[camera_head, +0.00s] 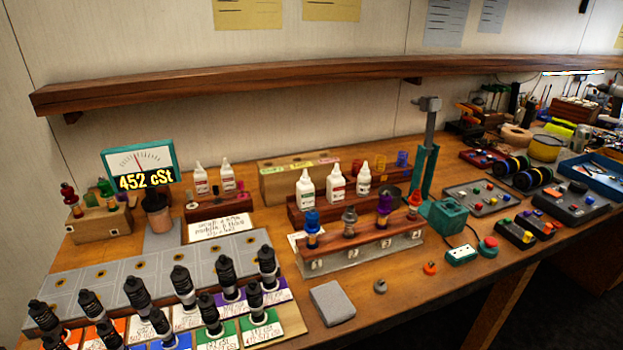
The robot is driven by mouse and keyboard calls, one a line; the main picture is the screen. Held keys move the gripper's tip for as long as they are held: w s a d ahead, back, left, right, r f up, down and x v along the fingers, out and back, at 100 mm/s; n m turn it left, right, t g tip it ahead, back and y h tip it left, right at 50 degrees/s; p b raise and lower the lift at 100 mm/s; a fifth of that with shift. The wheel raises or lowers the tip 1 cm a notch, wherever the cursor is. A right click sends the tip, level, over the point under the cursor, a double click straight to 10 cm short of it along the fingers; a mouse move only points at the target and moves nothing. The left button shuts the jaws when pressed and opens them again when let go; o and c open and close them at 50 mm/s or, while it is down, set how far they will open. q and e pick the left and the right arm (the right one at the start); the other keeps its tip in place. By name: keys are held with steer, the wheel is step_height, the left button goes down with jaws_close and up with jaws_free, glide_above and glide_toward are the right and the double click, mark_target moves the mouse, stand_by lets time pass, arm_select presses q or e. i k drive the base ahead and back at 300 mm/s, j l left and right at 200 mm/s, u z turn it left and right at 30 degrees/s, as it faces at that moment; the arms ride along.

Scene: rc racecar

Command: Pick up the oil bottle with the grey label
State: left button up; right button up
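Several white oil bottles with pointed caps stand upright on wooden racks at the back of the bench. Three are on the middle rack: a left bottle (306,190), a middle bottle (336,184) with a reddish label, and a right bottle (363,179). Two more stand on the smaller rack to the left: a left bottle (201,179) with a reddish label and a right bottle (227,175). The labels are too small to tell surely which one is grey. Neither of my grippers is in view.
A numbered stand (362,247) with colored-top parts is in front of the middle rack. Black shock absorbers (138,293) stand on colored cards at front left. A meter (139,163) reads 452 cSt. A wooden shelf (250,80) overhangs the back. A grey block (332,303) lies in front.

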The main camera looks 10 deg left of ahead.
mark_target(363, 182)
steer(key=i+l+u, duration=0.25)
steer(key=l, duration=0.2)
steer(key=l+u, duration=0.25)
steer(key=l, duration=0.2)
steer(key=i+l+u, duration=0.25)
steer(key=l, duration=0.25)
steer(key=l+u, duration=0.25)
steer(key=l, duration=0.2)
steer(key=k, duration=0.05)
